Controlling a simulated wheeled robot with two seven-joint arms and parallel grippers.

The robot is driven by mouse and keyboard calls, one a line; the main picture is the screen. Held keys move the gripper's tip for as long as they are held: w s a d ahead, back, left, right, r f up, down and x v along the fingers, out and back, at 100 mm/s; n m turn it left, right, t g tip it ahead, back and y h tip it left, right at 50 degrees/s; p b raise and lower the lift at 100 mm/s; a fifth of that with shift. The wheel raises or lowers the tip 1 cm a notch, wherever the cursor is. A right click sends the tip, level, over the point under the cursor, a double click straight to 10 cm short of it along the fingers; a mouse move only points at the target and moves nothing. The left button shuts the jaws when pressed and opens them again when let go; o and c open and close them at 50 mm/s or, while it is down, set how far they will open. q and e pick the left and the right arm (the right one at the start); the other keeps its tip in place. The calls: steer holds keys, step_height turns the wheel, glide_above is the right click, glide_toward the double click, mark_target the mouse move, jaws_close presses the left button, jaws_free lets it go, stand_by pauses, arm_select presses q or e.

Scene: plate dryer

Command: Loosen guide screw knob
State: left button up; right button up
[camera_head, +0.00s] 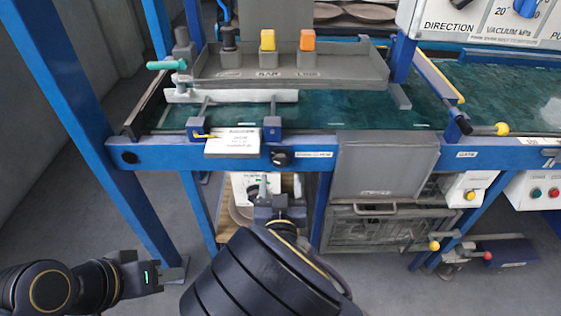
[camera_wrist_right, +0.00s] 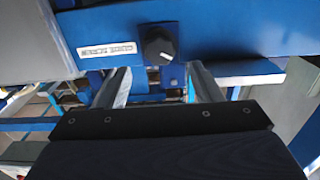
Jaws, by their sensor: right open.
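A round black knob (camera_head: 281,158) sits on the front face of the blue beam, left of a small printed label (camera_head: 314,155). I take it as the guide screw knob. It also shows close up in the right wrist view (camera_wrist_right: 160,45), with a pale mark on its face. My right gripper (camera_head: 282,202) is open just below the knob in the head view. In the wrist view its two fingers (camera_wrist_right: 160,76) stand apart, one towards each side of the knob, with no visible grip on it. My left gripper (camera_head: 176,272) is low at the left, away from the beam; its jaw opening is unclear.
A grey panel (camera_head: 384,175) hangs on the beam right of the knob. A green belt (camera_head: 350,112) lies behind the beam, and a blue post (camera_head: 324,205) runs below. Floor is free at the left.

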mark_target(281, 163)
steer(key=w, duration=0.6)
steer(key=shift+w, duration=0.15)
steer(key=shift+f, duration=0.1)
steer(key=c, duration=1)
